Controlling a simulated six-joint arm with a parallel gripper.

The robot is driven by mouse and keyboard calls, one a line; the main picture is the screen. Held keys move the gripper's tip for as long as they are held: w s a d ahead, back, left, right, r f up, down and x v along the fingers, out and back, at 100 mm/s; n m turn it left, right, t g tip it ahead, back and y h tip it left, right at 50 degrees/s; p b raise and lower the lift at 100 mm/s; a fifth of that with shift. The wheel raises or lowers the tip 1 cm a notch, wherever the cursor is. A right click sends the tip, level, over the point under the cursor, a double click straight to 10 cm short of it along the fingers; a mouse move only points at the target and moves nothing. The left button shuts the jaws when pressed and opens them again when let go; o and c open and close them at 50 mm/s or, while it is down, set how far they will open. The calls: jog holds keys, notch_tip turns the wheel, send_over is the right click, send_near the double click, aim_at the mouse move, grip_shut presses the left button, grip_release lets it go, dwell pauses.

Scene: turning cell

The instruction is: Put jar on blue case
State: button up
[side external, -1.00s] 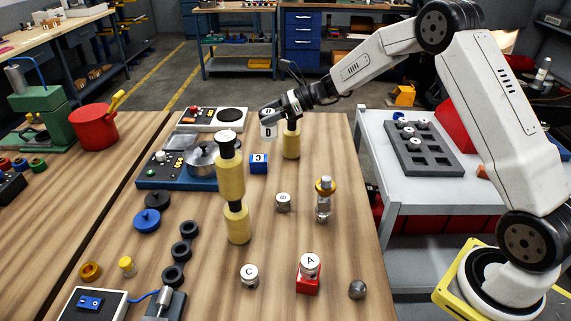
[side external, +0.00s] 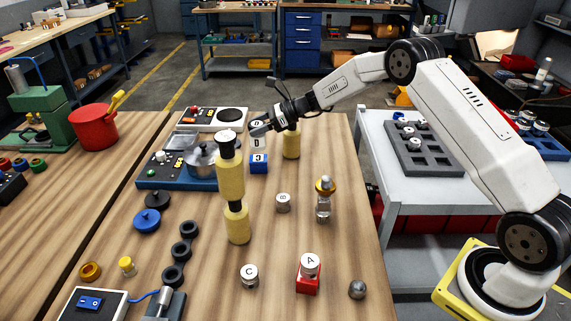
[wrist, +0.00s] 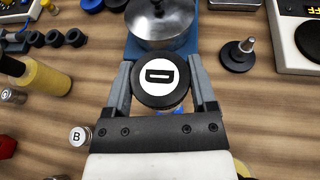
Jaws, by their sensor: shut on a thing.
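My gripper (side external: 260,129) is shut on a pale jar with a black lid marked D (wrist: 158,82). In the side external view the jar (side external: 257,143) hangs upright directly over the blue case (side external: 259,167). Its base is very close to the top of the case; I cannot tell whether they touch. In the wrist view the fingers (wrist: 160,88) flank the lid, and the case is mostly hidden under the jar.
A pot (side external: 201,159) on a blue-based stove is close on the left. A yellow cylinder (side external: 291,143) stands close on the right, and a tall yellow stack (side external: 231,180) in front. Jar B (side external: 283,202), jar C (side external: 249,275) and jar A (side external: 310,263) on a red block stand nearer.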

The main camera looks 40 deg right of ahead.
aim_at(257, 137)
jog(key=shift+w+f, duration=0.15)
jog(key=shift+f, duration=1.6)
jog(key=shift+f, duration=0.15)
jog(key=o, duration=1.2)
jog(key=shift+o, duration=0.2)
jog(key=shift+r, duration=0.2)
jog(key=v, duration=1.2)
jog(key=shift+f, duration=0.1)
